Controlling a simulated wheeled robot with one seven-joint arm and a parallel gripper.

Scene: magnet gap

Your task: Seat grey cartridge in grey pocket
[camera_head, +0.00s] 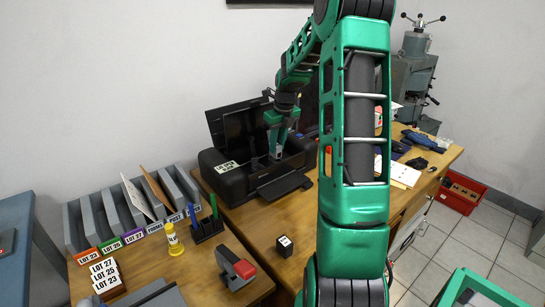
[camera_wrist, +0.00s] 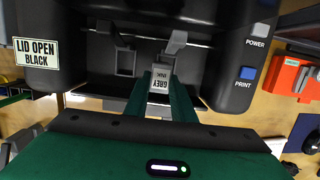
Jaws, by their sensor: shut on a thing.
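The grey cartridge (camera_wrist: 160,79), a small pale block with a "GREY INK" label that reads upside down, is between the fingertips of my gripper (camera_wrist: 162,90) in the wrist view. My gripper is shut on it. In the head view my gripper (camera_head: 277,147) reaches down into the open black printer (camera_head: 232,181). The wrist view shows the printer's inside (camera_wrist: 95,45), with a dark framed opening (camera_wrist: 126,62) left of the cartridge and a grey lever-like part (camera_wrist: 177,41) just beyond it. The grey pocket cannot be told apart; the cartridge and fingers may hide it.
A "LID OPEN BLACK" label (camera_wrist: 36,54) is on the printer's left, and POWER (camera_wrist: 261,30) and PRINT (camera_wrist: 247,72) buttons are on its right. A small black cube (camera_head: 284,246) stands on the desk in front. File holders (camera_head: 112,212) and a pen stand (camera_head: 207,229) are at left.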

